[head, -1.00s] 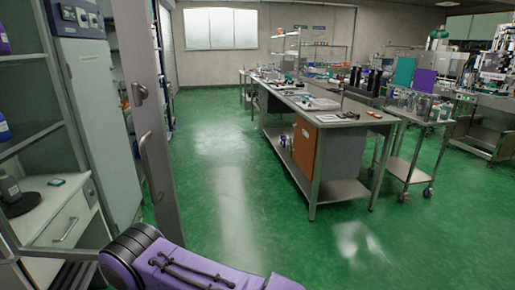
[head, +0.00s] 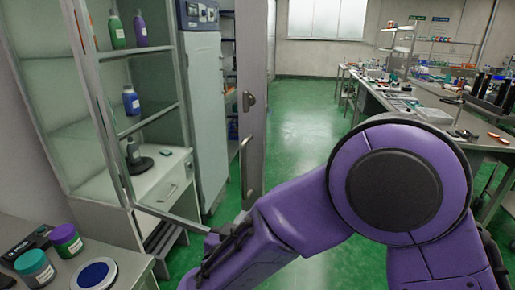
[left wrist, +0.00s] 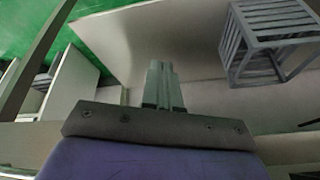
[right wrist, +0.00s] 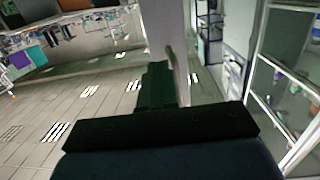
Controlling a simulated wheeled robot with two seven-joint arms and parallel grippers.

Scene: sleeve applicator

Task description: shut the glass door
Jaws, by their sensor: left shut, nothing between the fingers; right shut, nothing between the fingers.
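The glass door (head: 253,120) stands open beside the cabinet (head: 160,110). Its grey upright edge carries a lock and a curved handle (head: 244,160); its lower rail runs back toward the cabinet. My left gripper (left wrist: 163,80) is shut and empty in the left wrist view, outside the head view.
Bottles (head: 131,100) stand on the cabinet shelves, above a white drawer (head: 165,190). A counter at lower left holds jars (head: 66,240). A steel workbench (head: 425,115) stands beyond my arm. Green floor (head: 300,115) is open between. A grey slatted crate (left wrist: 265,40) shows in the left wrist view.

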